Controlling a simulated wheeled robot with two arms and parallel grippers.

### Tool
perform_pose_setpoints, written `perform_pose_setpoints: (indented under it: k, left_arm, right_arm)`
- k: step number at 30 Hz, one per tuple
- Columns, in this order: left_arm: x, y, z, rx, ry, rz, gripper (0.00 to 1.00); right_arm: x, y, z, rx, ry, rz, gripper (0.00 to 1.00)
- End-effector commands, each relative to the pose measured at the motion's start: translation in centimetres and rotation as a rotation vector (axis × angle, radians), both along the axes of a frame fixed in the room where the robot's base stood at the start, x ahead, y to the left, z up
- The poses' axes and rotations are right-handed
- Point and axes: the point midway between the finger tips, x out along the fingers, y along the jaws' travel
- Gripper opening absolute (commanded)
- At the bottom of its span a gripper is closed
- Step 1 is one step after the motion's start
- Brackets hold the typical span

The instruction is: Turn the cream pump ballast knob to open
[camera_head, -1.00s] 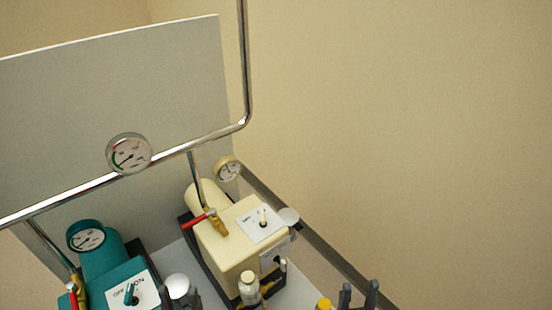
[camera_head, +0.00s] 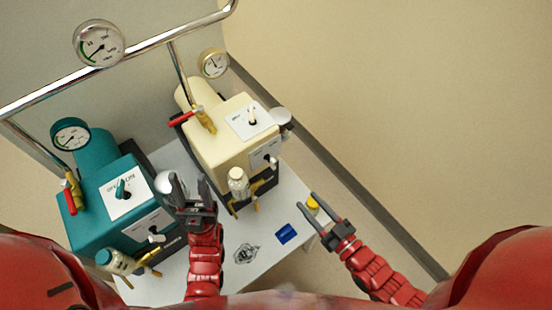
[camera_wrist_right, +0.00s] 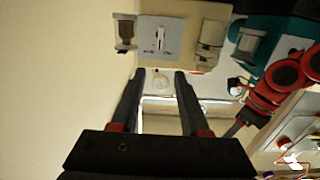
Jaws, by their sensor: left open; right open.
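The cream pump (camera_head: 215,145) stands on the white table, right of the teal pump. Its top plate carries a switch (camera_head: 252,121). Its front plate (camera_head: 261,157) carries a dark knob with a light handle (camera_head: 272,162), which looks like the ballast knob. In the right wrist view, a plate (camera_wrist_right: 174,47) with a pale upright handle (camera_wrist_right: 159,39) lies ahead, beyond the fingertips. My right gripper (camera_head: 318,208) is open and empty, in front and right of the pump, apart from the knob; it also shows in the wrist view (camera_wrist_right: 159,78). My left gripper (camera_head: 193,183) is open beside the teal pump.
The teal pump (camera_head: 95,200) stands at left, with its own switch and front knob. A capped bottle (camera_head: 238,183) with brass fittings stands before the cream pump. A blue item (camera_head: 286,234) and a yellow one (camera_head: 313,203) are near the table's right edge. A metal pipe (camera_head: 150,48) runs behind.

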Motion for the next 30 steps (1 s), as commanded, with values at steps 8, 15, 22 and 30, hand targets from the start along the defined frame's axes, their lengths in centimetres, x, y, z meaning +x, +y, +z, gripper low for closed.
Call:
perform_pose_setpoints:
  k: [8, 15, 22, 30]
  left_arm:
    - [0.0, 0.0, -0.4, 0.000, 0.000, 0.000, 0.50]
    - [0.0, 0.0, 0.0, 0.000, 0.000, 0.000, 0.50]
    - [0.0, 0.0, 0.6, 0.000, 0.000, 0.000, 0.50]
    - [0.0, 0.0, 0.7, 0.000, 0.000, 0.000, 0.50]
  right_arm:
    - [4.3, 3.1, 0.3, 0.007, -0.009, 0.001, 0.45]
    - [9.0, 6.4, 0.4, 0.006, -0.007, -0.002, 0.45]
    - [12.4, 8.9, 0.3, 0.001, -0.007, -0.002, 0.45]
    - [13.8, 9.9, 0.1, 0.003, -0.004, -0.002, 0.45]
